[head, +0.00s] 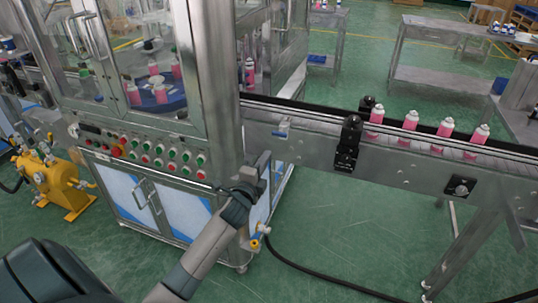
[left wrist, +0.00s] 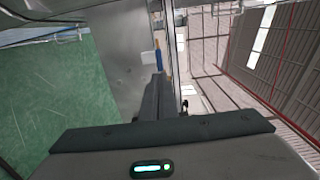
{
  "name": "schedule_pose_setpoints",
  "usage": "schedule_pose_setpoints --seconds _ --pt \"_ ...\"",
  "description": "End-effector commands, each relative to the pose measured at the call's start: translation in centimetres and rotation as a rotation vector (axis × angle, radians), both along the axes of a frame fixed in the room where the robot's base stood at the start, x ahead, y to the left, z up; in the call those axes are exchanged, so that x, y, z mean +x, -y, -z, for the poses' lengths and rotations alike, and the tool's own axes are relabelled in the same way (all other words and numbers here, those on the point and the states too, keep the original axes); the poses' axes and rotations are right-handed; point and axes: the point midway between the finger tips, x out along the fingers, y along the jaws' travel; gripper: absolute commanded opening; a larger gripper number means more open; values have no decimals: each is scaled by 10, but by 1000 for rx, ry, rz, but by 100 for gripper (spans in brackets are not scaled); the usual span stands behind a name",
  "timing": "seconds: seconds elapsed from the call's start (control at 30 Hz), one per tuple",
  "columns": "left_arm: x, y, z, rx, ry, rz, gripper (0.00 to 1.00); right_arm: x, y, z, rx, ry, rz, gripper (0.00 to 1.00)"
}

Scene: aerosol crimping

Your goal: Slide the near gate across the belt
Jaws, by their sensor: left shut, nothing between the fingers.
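A small white-and-blue piece (head: 282,130), which looks like the near gate, sits at the near side of the conveyor belt (head: 480,157), just right of the machine's steel post. It also shows in the left wrist view (left wrist: 150,58), just beyond the fingertips. My left gripper (head: 265,160) is shut and empty, below and slightly left of this piece in the head view. The shut fingers also show in the left wrist view (left wrist: 158,85), pointing towards it. I cannot tell whether they touch it. My right gripper is not in view.
Several pink cans (head: 410,120) stand on the belt to the right. A black sensor block (head: 349,143) is mounted on the near rail (head: 400,165). The machine cabinet with its button panel (head: 150,150) stands left of my gripper. A black hose (head: 320,279) lies on the floor.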

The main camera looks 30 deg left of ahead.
Motion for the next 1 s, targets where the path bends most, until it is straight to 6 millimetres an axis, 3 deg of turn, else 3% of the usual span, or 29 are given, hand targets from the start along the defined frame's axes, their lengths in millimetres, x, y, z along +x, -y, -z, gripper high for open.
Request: schedule_pose_setpoints --seconds 0.1,0.3,1.0 --pt "-16 3 2 1 0 0 0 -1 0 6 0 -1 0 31" --pt "-29 6 0 0 0 -1 0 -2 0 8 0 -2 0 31" --pt "-31 7 4 -7 -7 0 0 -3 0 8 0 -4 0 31"
